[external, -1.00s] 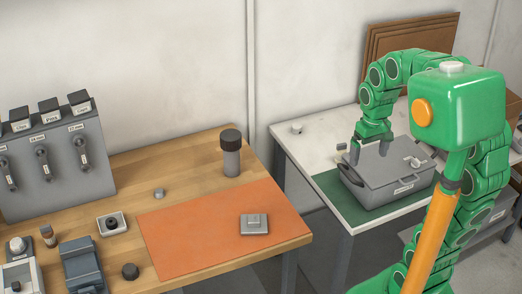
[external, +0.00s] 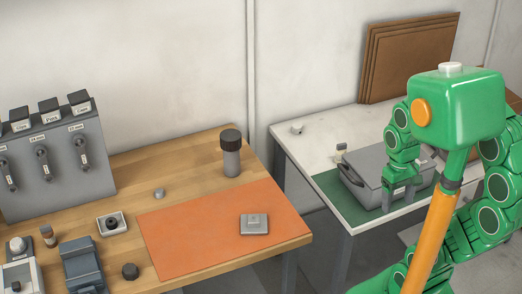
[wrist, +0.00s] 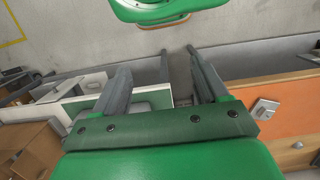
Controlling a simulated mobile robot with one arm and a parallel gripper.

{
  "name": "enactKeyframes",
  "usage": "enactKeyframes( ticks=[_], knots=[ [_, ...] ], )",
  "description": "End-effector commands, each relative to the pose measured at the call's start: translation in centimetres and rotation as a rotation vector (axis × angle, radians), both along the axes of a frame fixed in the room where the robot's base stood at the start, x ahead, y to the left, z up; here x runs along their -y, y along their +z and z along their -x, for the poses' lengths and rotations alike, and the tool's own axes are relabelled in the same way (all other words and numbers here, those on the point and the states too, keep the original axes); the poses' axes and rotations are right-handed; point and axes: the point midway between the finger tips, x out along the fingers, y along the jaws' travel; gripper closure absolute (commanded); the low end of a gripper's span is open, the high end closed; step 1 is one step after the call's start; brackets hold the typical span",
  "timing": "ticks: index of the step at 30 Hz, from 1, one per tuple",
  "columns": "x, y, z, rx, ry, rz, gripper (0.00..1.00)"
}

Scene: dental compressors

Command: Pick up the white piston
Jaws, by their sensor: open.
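No part is clearly marked as the white piston. A small whitish piece (external: 297,129) lies at the back left of the white table, and a small pale part with a dark base (external: 341,151) stands behind the grey case's left end; I cannot tell whether either is the piston. The lidded grey case (external: 362,172) stands on the white table. My gripper (external: 402,197) is open and empty, fingers down, at the case's front side in the external view; I cannot tell whether it touches. In the wrist view my gripper (wrist: 177,55) shows its two fingers apart with nothing between them.
A wooden bench with an orange mat (external: 190,235) stands left, bearing a grey block (external: 254,224) and a dark-capped cylinder (external: 231,155). A gap separates it from the white table (external: 310,152). Brown boards (external: 408,60) lean on the wall behind.

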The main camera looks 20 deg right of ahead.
Motion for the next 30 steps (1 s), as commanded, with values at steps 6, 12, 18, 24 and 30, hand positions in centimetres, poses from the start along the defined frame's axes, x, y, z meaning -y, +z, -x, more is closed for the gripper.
enactKeyframes(
  ticks=[6, 12, 18, 24, 30],
  knots=[
    [0.0, 0.0, 0.0, 0.000, 0.000, 0.000, 0.26],
    [-0.8, 0.1, -1.2, -0.004, -0.021, -0.026, 0.26],
    [-3.3, 0.7, -5.1, -0.008, -0.096, -0.108, 0.26],
    [-5.9, 1.2, -9.5, -0.022, -0.190, -0.200, 0.26],
    [-8.2, 1.6, -13.9, -0.044, -0.290, -0.292, 0.26]
  ],
)
